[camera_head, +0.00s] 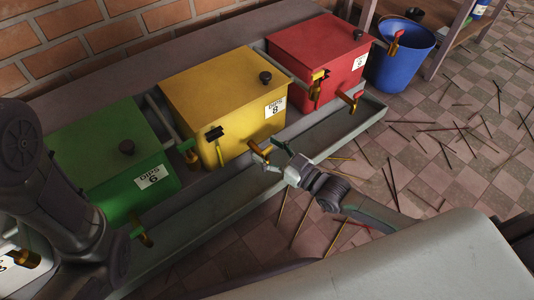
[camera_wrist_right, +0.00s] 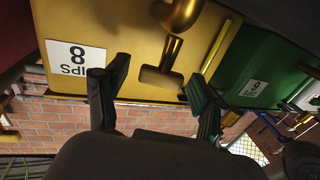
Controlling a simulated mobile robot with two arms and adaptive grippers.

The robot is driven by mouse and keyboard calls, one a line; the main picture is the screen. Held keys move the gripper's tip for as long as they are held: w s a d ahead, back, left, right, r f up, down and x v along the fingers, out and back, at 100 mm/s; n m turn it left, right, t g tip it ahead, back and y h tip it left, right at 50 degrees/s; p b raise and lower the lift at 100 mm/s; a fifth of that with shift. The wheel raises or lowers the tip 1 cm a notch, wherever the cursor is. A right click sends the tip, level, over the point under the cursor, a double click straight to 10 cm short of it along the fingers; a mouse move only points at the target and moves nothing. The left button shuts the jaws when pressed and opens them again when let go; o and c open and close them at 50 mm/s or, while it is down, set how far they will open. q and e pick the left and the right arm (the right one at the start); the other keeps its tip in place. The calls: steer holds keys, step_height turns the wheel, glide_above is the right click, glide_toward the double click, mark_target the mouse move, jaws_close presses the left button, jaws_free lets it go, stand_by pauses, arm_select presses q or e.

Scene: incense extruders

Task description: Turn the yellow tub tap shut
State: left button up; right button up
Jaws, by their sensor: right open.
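The yellow tub (camera_head: 215,85) stands between a green tub and a red tub in the head view. Its brass tap (camera_head: 258,151) sticks out from the lower front, above a long grey trough. My right gripper (camera_head: 276,157) is at this tap, on its right side. In the right wrist view the tap (camera_wrist_right: 162,77) shows between the two spread fingers of the right gripper (camera_wrist_right: 155,82), with the yellow tub (camera_wrist_right: 135,35) behind. The gripper is open; I cannot tell whether a finger touches the tap. My left arm shows at the left, but its gripper does not.
The green tub (camera_head: 100,150) and red tub (camera_head: 318,50) have taps of their own. The trough (camera_head: 210,215) runs along the fronts. A blue bucket (camera_head: 400,60) stands at the right, near a wooden shelf. Thin sticks lie scattered on the tiled floor (camera_head: 450,130).

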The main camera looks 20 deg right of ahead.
steer(key=shift+w+a, duration=0.15)
steer(key=shift+w, duration=0.05)
steer(key=c, duration=1.2)
steer(key=shift+o, duration=0.2)
steer(key=m+h+p, duration=0.1)
steer(key=p, duration=0.1)
steer(key=m+t+h+p, duration=0.1)
steer(key=p, duration=0.2)
steer(key=shift+r+t+h, duration=0.3)
steer(key=shift+r+h, duration=0.1)
steer(key=shift+f+m+h+p, duration=0.2)
steer(key=shift+m+h+p, duration=0.2)
steer(key=shift+p, duration=0.25)
steer(key=shift+f, duration=0.15)
steer(key=o, duration=1.2)
steer(key=shift+c, duration=0.2)
